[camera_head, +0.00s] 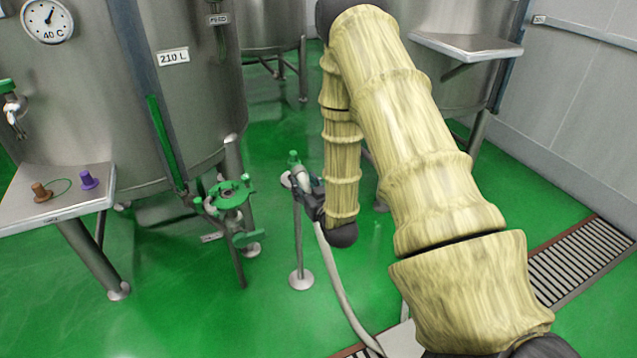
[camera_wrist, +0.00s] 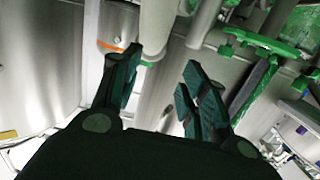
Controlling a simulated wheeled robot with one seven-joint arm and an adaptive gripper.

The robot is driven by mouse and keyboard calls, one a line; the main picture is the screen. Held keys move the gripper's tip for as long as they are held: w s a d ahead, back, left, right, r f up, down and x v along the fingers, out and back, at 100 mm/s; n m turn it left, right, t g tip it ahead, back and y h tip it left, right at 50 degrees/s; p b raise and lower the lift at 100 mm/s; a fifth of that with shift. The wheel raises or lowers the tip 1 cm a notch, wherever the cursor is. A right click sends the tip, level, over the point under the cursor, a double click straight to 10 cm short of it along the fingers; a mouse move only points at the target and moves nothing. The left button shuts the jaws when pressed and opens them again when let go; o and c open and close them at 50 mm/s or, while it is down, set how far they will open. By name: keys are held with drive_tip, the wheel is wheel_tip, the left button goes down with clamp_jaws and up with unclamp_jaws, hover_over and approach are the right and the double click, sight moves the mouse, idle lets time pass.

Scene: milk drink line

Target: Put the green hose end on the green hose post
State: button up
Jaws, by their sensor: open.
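A grey hose (camera_head: 340,285) runs up from the floor to my gripper (camera_head: 312,198), ending in a pale metal fitting (camera_head: 301,178) at the top of a thin grey post (camera_head: 298,235) with a round base. A small green part (camera_head: 293,157) shows just above the fitting; I cannot tell whether it belongs to the hose end or the post. In the wrist view my gripper (camera_wrist: 160,88) has its fingers apart. A pale tube (camera_wrist: 158,28) with a green band (camera_wrist: 149,63) lies beyond and between the fingertips. Whether the fitting sits on the post is unclear.
A green handwheel valve (camera_head: 230,195) stands left of the post, below the large steel tank (camera_head: 140,100). A steel shelf (camera_head: 75,197) holds a brown and a purple knob. A floor drain grate (camera_head: 580,260) lies at right. Green floor is open in front.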

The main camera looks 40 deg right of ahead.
drive_tip(key=s+a+f+n+g+y, duration=0.1)
drive_tip(key=s+a+f+g+y, duration=0.1)
drive_tip(key=s+a+f+g, duration=0.5)
drive_tip(key=s+a+f+g+y, duration=0.1)
drive_tip(key=s+a+f+g, duration=0.1)
drive_tip(key=s+a+f, duration=0.85)
drive_tip(key=s+a+f+g, duration=0.2)
drive_tip(key=s+f, duration=0.1)
drive_tip(key=s, duration=0.4)
drive_tip(key=s+a+f+g, duration=0.2)
drive_tip(key=s+f+g, duration=0.1)
drive_tip(key=s, duration=0.5)
drive_tip(key=s+a+f+n+g+y, duration=0.1)
drive_tip(key=s+a+f+g, duration=0.1)
drive_tip(key=s, duration=0.5)
drive_tip(key=shift+s+a+f+g, duration=0.15)
drive_tip(key=shift+s+f+g, duration=0.15)
drive_tip(key=shift+f, duration=0.2)
